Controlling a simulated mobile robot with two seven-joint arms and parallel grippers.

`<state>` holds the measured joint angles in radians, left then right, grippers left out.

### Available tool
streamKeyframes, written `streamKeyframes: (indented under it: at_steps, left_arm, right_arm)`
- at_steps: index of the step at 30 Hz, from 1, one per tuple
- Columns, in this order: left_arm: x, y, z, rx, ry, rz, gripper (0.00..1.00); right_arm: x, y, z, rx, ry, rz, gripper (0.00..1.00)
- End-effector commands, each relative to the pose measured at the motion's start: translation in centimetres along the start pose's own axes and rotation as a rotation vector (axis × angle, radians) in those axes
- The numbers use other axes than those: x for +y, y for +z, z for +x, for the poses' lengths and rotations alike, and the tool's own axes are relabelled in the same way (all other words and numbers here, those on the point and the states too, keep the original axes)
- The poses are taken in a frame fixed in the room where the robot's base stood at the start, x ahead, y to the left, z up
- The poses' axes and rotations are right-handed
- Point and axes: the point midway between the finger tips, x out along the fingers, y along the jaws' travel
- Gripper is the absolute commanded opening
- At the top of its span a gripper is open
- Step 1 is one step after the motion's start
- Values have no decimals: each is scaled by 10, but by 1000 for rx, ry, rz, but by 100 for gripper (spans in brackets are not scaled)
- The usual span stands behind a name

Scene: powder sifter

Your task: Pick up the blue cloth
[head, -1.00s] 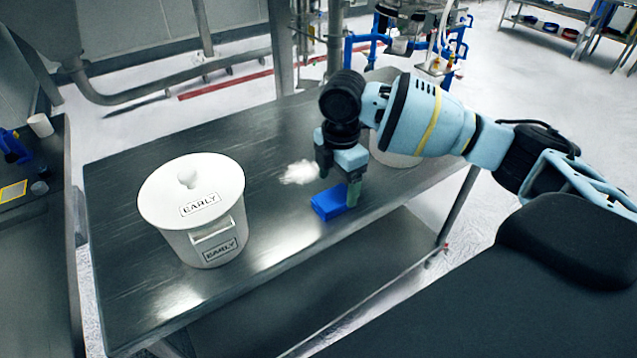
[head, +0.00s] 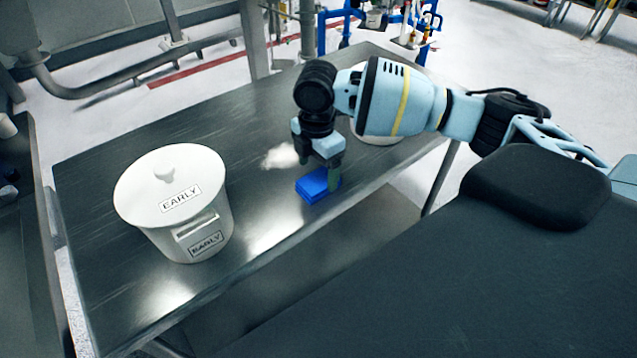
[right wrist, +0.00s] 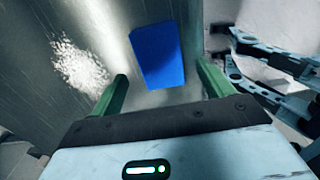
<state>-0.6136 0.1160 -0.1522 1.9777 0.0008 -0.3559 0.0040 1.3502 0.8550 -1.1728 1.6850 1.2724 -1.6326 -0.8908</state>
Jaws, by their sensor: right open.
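The blue cloth (head: 312,186) is a folded blue block lying flat on the metal table near its front edge. In the right wrist view the blue cloth (right wrist: 158,54) lies ahead of and between the green fingertips. My right gripper (head: 322,172) points down right at the cloth, one finger just beside it at the right. In the right wrist view the gripper (right wrist: 160,84) is open with nothing between its fingers. Whether a finger touches the cloth I cannot tell. My left gripper is not in view.
A heap of white powder (head: 281,156) lies just behind the cloth. Another white container (head: 378,132) stands behind my right arm. The table between bin and cloth is clear.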

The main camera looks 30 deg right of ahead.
Motion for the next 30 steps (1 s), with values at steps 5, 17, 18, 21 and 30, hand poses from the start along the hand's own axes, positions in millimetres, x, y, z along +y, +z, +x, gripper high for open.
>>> streamKeyframes:
  at_steps: [5, 17, 18, 21, 30]
  left_arm:
    - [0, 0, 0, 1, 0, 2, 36]
    - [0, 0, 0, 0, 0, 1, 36]
    - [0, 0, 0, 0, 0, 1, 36]
    - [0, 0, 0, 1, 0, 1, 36]
    - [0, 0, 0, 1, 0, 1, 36]
  right_arm:
    - [-2, 3, 27, -2, -3, 1, 80]
    - [-2, 2, 38, -1, 1, 1, 79]
    - [-2, 2, 38, -1, 0, 1, 73]
    - [-2, 2, 38, -1, 0, 1, 60]
    - [-2, 2, 38, 0, 0, 1, 32]
